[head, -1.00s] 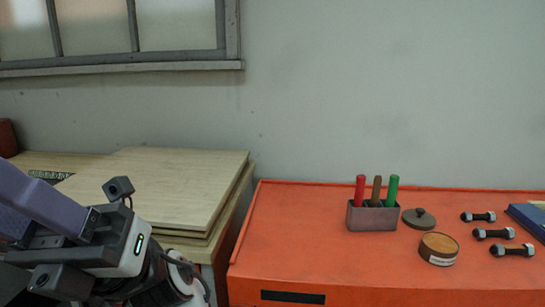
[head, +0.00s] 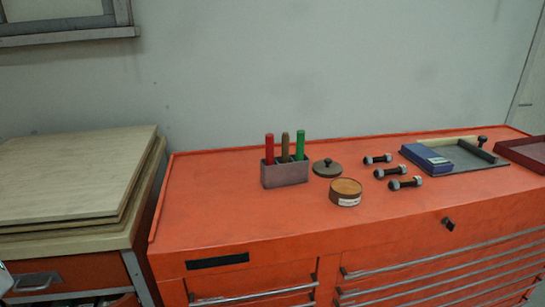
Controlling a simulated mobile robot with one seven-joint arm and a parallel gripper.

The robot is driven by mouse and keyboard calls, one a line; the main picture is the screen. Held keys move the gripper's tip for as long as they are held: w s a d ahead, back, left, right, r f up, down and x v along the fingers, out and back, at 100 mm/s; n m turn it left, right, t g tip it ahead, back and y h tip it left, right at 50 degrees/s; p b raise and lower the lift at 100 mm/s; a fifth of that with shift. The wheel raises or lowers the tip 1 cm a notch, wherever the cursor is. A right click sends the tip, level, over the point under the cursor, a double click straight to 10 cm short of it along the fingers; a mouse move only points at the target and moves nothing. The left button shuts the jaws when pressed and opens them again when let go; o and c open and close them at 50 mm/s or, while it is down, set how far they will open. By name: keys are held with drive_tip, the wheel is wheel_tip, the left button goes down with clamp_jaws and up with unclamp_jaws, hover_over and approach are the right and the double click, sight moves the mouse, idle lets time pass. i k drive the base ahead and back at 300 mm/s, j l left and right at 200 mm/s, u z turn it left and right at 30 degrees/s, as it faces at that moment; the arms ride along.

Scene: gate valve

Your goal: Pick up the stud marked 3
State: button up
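Three dark studs with grey nuts on their ends lie in a slanting row on the orange tool chest (head: 240,215) in the head view. One is the far stud (head: 377,159), one the middle stud (head: 391,171), and one the near stud (head: 405,183). They are apart from each other. No number can be read on any of them, so I cannot tell which is marked 3. My gripper is out of view; only a sliver at the lower left edge may be part of my arm.
Left of the studs are a round tin (head: 346,192), a dark lid (head: 327,168) and a grey holder (head: 284,174) with coloured sticks. Right are a blue box (head: 425,158), a grey tray (head: 478,161) and a dark red tray (head: 525,152). The chest's front left is clear.

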sight(394, 185)
drive_tip(key=i+l+z, duration=0.1)
drive_tip(key=z, duration=0.25)
drive_tip(key=i+l+z, duration=0.1)
drive_tip(key=z, duration=0.3)
drive_tip(key=i, duration=1)
